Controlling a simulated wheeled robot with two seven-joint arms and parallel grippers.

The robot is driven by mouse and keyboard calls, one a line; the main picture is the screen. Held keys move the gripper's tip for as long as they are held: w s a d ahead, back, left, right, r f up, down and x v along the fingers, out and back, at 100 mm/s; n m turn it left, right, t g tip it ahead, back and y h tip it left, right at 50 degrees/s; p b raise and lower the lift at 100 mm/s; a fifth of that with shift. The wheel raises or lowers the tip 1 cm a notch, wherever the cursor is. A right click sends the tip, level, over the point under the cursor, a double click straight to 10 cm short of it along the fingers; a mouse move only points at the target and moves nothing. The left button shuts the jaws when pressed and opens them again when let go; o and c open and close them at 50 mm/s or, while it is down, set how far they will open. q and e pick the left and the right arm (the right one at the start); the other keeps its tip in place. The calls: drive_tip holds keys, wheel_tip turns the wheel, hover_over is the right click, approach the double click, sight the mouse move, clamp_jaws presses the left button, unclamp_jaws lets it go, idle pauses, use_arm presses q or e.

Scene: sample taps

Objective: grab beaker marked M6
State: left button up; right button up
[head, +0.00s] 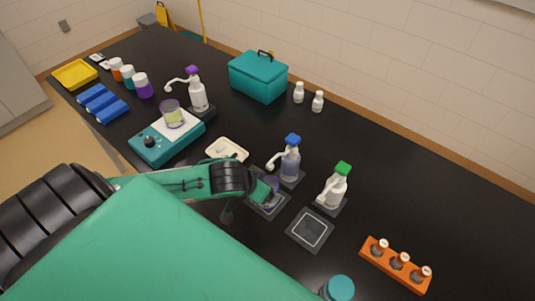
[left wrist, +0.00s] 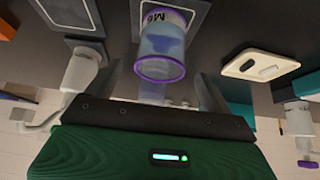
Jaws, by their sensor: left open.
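The beaker marked M6 (left wrist: 165,42) is clear with a purple rim and bluish contents. It stands on a dark pad (left wrist: 192,12), and its label shows at the top of the left wrist view. In the head view my left gripper (head: 262,189) is at the beaker (head: 272,183) and hides part of it. In the left wrist view my left gripper (left wrist: 163,85) is open, with one finger on each side of the beaker; contact is not clear. My right gripper is not in view.
An empty pad (head: 311,229) lies in front. A white tray (head: 227,149) and teal device (head: 165,138) holding another beaker (head: 172,114) are left.

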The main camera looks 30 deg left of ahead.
use_arm(q)
drive_tip(key=shift+x, duration=0.9)
drive_tip(key=shift+w+f+p, duration=0.2)
drive_tip(key=shift+p, duration=0.15)
drive_tip(key=p+x, duration=0.1)
drive_tip(key=x, duration=0.2)
drive_tip(key=shift+w, duration=0.2)
drive_tip(key=shift+w+f, duration=0.25)
drive_tip(key=shift+f, duration=0.35)
drive_tip(key=c, duration=1.2)
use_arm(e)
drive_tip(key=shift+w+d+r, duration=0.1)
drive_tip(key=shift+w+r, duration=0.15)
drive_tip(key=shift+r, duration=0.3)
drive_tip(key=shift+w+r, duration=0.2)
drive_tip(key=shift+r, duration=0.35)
use_arm(q)
drive_tip(key=shift+r+p, duration=0.1)
drive_tip(key=shift+p, duration=0.2)
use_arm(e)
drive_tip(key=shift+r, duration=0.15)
